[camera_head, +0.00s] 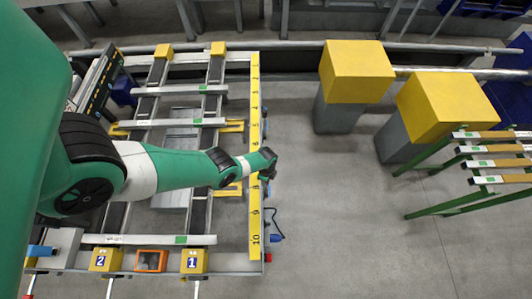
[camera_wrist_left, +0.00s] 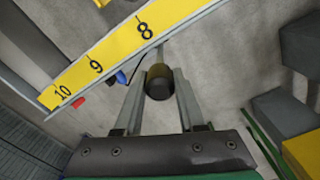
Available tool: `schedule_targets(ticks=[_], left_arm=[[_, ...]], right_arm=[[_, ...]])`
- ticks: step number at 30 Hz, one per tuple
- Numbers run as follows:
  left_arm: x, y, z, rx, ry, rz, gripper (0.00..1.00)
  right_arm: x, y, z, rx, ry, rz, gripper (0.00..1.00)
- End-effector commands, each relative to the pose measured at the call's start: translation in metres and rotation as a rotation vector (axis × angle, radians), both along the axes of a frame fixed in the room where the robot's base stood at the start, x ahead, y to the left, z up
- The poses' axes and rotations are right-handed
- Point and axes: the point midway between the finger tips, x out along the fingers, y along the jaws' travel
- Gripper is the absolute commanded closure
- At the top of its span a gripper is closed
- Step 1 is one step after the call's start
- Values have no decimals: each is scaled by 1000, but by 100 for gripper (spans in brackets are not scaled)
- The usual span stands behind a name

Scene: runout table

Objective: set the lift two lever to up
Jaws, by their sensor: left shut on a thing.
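My left gripper (camera_head: 269,164) reaches over the table's right edge, beside the yellow number strip (camera_head: 254,205). In the left wrist view my left gripper (camera_wrist_left: 159,78) is shut on a dark round lever knob (camera_wrist_left: 159,87) with a dull yellowish top, held between the two grey fingers. A thin grey shaft shows just beyond the knob, near the number 8 on the strip. No label on this lever can be read, so I cannot tell its lift number or its position. In the head view the gripper hides the knob. My right gripper is not in view.
The runout table carries several pale bars (camera_head: 148,240) across its rails. Yellow blocks marked 2 (camera_head: 105,260) and 1 (camera_head: 194,261) stand at its near end. A blue part (camera_head: 277,238) juts from the right edge. Yellow-topped posts (camera_head: 357,72) and a green rack (camera_head: 450,207) stand right; floor between is clear.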

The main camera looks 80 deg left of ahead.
Motion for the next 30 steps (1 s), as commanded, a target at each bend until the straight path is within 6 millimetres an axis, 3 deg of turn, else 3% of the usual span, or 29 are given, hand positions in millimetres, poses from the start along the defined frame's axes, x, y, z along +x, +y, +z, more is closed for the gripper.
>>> schedule_targets(ticks=[7,16,27,28,30], left_arm=[[1,0,-2,-1,4,0,100],[26,-4,-8,17,100,-3,100],[29,-5,-2,22,121,1,100],[29,-5,-2,22,121,1,57],[29,-5,-2,22,121,0,45]], right_arm=[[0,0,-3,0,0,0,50],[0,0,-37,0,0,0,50],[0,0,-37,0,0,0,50],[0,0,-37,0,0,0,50],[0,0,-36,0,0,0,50]])
